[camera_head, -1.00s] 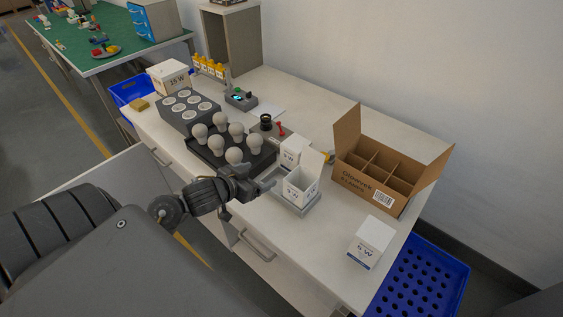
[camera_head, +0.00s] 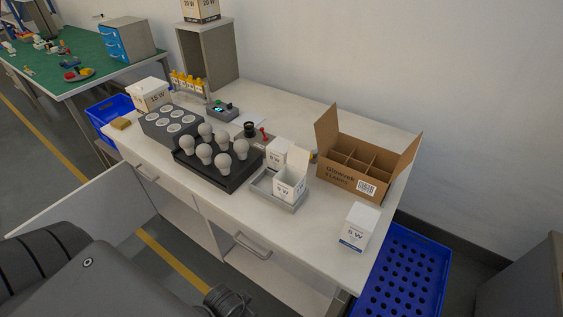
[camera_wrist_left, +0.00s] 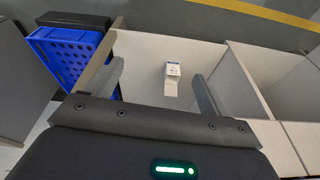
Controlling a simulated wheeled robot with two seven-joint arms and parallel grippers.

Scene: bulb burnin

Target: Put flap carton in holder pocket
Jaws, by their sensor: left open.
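The flap carton (camera_head: 289,186) is white with an open top and one upright flap. It stands upright in the front right part of the grey holder (camera_head: 262,192), seemingly inside its rim; its base is partly hidden. A closed white 5 W carton (camera_head: 278,155) stands just behind it. My left gripper (camera_wrist_left: 156,70) is open and empty in the left wrist view, away from the holder. My right gripper is not in view.
A black tray of bulbs (camera_head: 230,182) is left of the holder. A brown divided box (camera_head: 350,185) and another 5 W carton (camera_head: 357,228) are to the right. A blue crate (camera_head: 405,275) stands beyond the table's right edge. The front right tabletop is mostly clear.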

